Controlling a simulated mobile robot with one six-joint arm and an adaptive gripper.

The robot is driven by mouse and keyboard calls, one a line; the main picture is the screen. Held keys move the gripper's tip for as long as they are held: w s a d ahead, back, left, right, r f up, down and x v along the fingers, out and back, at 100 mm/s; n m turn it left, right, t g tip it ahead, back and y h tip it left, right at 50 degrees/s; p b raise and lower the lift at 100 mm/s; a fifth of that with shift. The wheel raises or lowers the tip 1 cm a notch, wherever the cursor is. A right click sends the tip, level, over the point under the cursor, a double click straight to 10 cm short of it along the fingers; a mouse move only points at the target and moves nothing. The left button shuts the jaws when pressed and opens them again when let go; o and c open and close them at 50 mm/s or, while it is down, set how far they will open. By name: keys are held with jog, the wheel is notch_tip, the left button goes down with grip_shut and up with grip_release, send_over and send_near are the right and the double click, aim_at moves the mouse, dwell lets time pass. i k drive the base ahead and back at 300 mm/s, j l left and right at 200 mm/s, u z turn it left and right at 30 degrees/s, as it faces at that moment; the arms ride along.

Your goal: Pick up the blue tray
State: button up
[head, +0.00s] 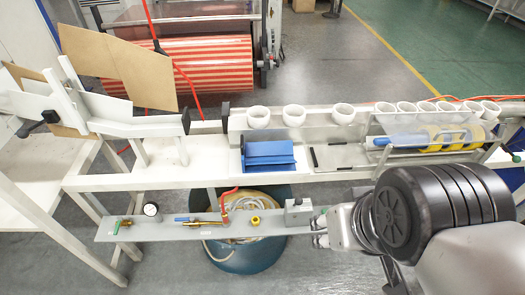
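The blue tray (268,163) sits on the white bench, left of the middle of its right half. It looks like a shallow blue piece with a raised back part, and I see nothing on it. My arm comes in from the lower right. The metallic end of it, where my gripper (321,230) seems to be, is in front of the bench, lower and to the right of the tray, and apart from it. The fingers are too small and partly hidden to tell whether they are open or shut.
A row of white rings (343,113) stands behind the tray. A clear-sided holder with yellow rolls (435,136) is to the right. A narrow grey panel (175,228) with a gauge and fittings lies in front, above a blue bin (240,262). Bare white bench (205,160) lies left of the tray.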

aim_at(267, 156)
jog(key=i+j+z, duration=0.15)
jog(key=i, duration=0.2)
jog(key=i+j+z, duration=0.15)
jog(key=i, duration=0.2)
jog(key=i+j+z, duration=0.15)
jog(key=i, duration=0.25)
